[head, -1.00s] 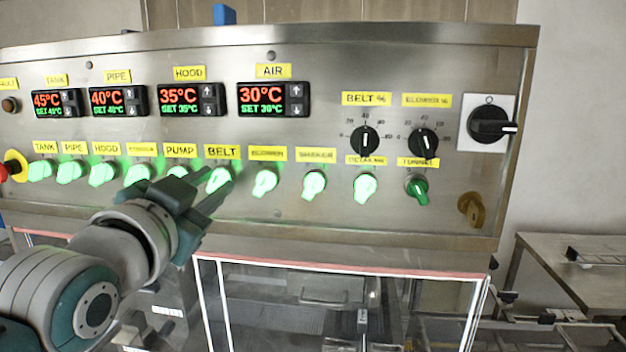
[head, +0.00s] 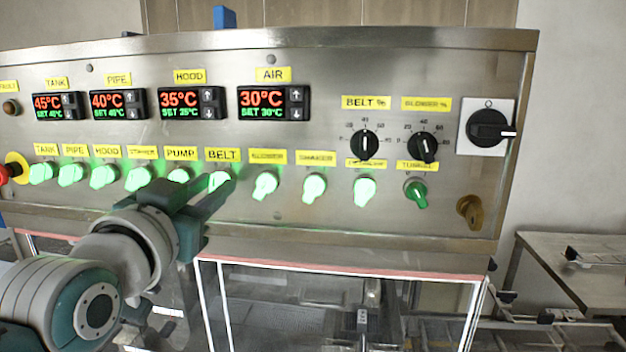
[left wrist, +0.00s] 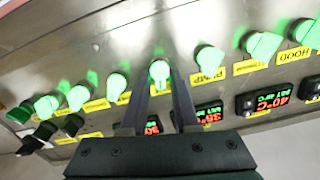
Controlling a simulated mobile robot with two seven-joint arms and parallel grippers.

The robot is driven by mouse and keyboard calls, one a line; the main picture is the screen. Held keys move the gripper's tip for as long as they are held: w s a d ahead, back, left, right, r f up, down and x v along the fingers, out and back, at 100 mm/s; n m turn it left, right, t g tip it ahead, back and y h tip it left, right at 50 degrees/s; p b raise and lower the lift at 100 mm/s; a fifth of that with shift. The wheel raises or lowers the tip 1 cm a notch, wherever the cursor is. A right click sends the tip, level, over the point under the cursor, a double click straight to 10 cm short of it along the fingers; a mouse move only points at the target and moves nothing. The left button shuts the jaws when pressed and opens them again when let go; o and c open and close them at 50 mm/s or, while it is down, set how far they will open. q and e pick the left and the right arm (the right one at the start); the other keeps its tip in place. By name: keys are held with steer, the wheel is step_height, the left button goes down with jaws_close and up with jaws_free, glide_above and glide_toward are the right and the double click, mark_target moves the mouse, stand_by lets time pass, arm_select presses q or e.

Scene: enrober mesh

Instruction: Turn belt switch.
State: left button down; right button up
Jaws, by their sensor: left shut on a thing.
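The belt switch (head: 219,180) is a green-lit knob under the yellow BELT label (head: 223,155) on the steel control panel. My left gripper (head: 223,184) reaches up to it from the lower left, its fingers partly covering the knob. In the left wrist view the belt switch (left wrist: 159,72) glows green between the tips of my left gripper (left wrist: 160,82), which is shut on it. The exact angle of the knob is hard to tell. My right gripper is not in view.
The lit pump switch (head: 179,176) and blower switch (head: 265,185) sit close on either side. Temperature displays (head: 273,101) line the panel above. Black dials (head: 365,144) and a main rotary switch (head: 488,127) are to the right. A clear-walled enclosure (head: 330,268) lies below.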

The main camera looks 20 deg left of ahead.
arm_select(q)
steer(key=n, duration=0.4)
steer(key=shift+n+p, duration=0.3)
steer(key=shift+p, duration=0.05)
steer(key=shift+a+n, duration=0.1)
steer(key=shift+n, duration=1.7)
steer(key=c, duration=0.9)
jaws_free()
